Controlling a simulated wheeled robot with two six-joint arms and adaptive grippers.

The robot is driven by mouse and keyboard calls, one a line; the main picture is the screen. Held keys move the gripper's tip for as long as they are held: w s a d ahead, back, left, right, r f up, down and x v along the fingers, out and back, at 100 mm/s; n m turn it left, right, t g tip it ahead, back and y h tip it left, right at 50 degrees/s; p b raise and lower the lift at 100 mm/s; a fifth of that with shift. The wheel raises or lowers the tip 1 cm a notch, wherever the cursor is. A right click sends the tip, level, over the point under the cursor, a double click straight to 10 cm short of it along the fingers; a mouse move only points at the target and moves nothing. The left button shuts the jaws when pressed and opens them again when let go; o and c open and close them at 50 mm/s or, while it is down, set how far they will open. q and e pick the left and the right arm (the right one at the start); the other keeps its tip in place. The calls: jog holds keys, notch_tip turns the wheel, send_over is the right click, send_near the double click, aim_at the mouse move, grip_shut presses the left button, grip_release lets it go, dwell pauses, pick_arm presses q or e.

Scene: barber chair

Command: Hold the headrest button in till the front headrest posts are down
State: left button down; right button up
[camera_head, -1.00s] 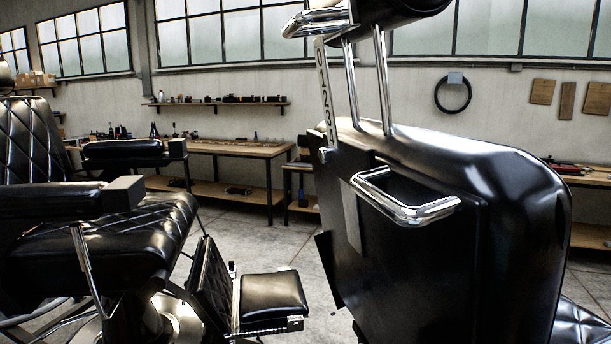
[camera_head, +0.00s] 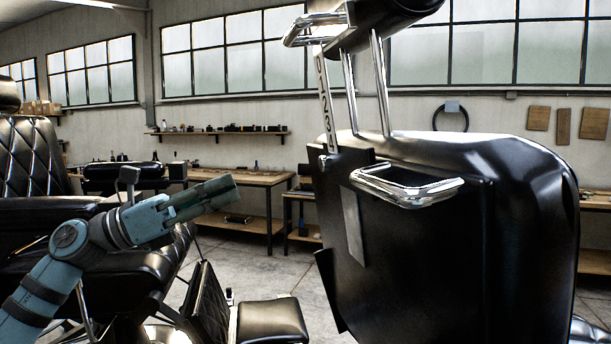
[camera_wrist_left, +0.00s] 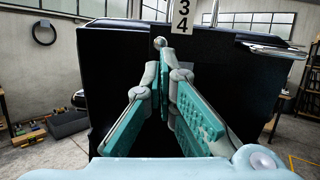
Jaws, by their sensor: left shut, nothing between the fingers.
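The black headrest (camera_head: 392,18) sits high above the chair back (camera_head: 440,240) on two chrome front posts (camera_head: 383,88), with a long stretch of post showing. A numbered scale strip (camera_head: 326,105) hangs beside them. A small round metal knob, which looks like the headrest button (camera_head: 325,160), is at the chair back's upper left edge; it also shows in the left wrist view (camera_wrist_left: 160,43). My left gripper (camera_head: 232,188) is shut and empty, left of the knob and apart from it in the head view. In the left wrist view its fingertips (camera_wrist_left: 164,62) appear just below the knob. My right gripper is out of view.
A chrome handle (camera_head: 408,187) sticks out of the chair back right of the knob. Another black barber chair (camera_head: 30,160) stands at the left, behind my left arm. A footrest (camera_head: 270,322) is low in the middle. Workbenches (camera_head: 255,180) line the wall.

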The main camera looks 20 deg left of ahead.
pick_arm(q)
jog(key=shift+d+f+m+g, duration=0.2)
jog(key=shift+f+m+g, duration=0.3)
jog(key=shift+f+m, duration=0.15)
jog(key=shift+r, duration=0.15)
jog(key=p, duration=0.9)
send_near(322, 166)
jog(key=x, duration=0.6)
jog(key=shift+r, duration=0.2)
jog(key=shift+w+d, duration=0.3)
jog(key=shift+d, duration=0.1)
